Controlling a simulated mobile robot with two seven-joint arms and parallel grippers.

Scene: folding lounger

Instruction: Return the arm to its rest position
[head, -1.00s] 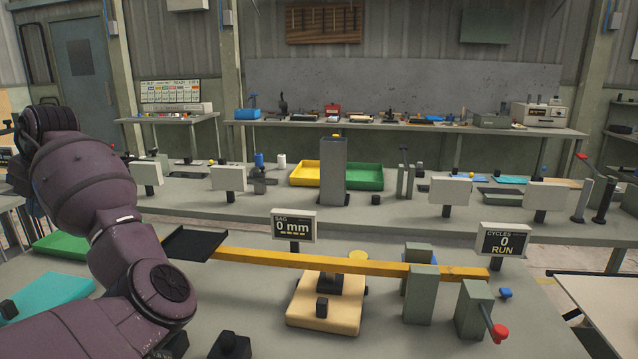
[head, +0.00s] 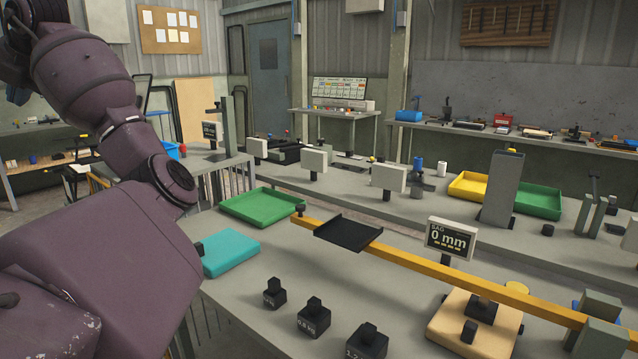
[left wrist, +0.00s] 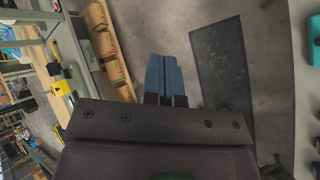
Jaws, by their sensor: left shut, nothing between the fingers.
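My left arm (head: 115,120) fills the left side of the head view, raised beside the workbench; its gripper's fingertips do not show there. In the left wrist view my left gripper (left wrist: 166,62) has its two blue fingers together, shut and empty. It hangs over open grey floor, apart from any object. My right gripper is in no view.
The workbench (head: 290,262) holds a yellow beam (head: 410,262) with a black tray (head: 347,234), several black weights (head: 314,318), a teal block (head: 228,252) and a green tray (head: 262,206). In the wrist view, cartons (left wrist: 108,45) lie left of the fingers and a dark mat (left wrist: 222,65) right.

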